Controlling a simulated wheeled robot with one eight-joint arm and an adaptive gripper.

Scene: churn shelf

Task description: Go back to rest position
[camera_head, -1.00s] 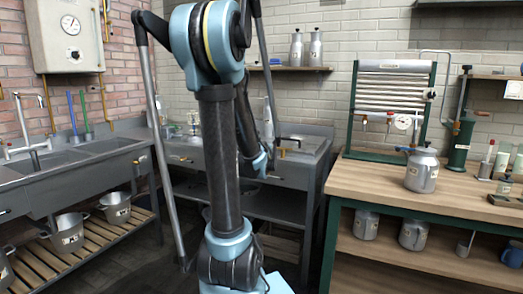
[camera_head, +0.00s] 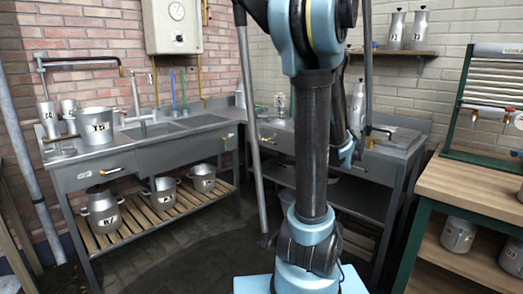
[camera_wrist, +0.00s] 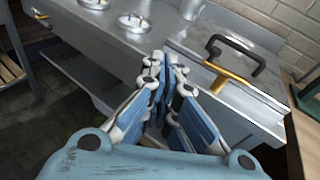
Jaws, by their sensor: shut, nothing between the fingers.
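My gripper (camera_wrist: 164,65) shows in the wrist view with its blue fingers together, shut and empty. It hangs in front of a grey metal counter (camera_wrist: 97,40), apart from it as far as I can tell. In the head view my arm stands upright in the middle, and the gripper end is mostly hidden behind the arm's dark column.
A sink bench (camera_head: 150,140) stands at the left, with a bucket marked T5 (camera_head: 95,125) on top and several pots on its slatted lower shelf (camera_head: 150,217). A wooden workbench (camera_head: 475,186) stands at the right. Open dark floor (camera_head: 205,255) lies between them.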

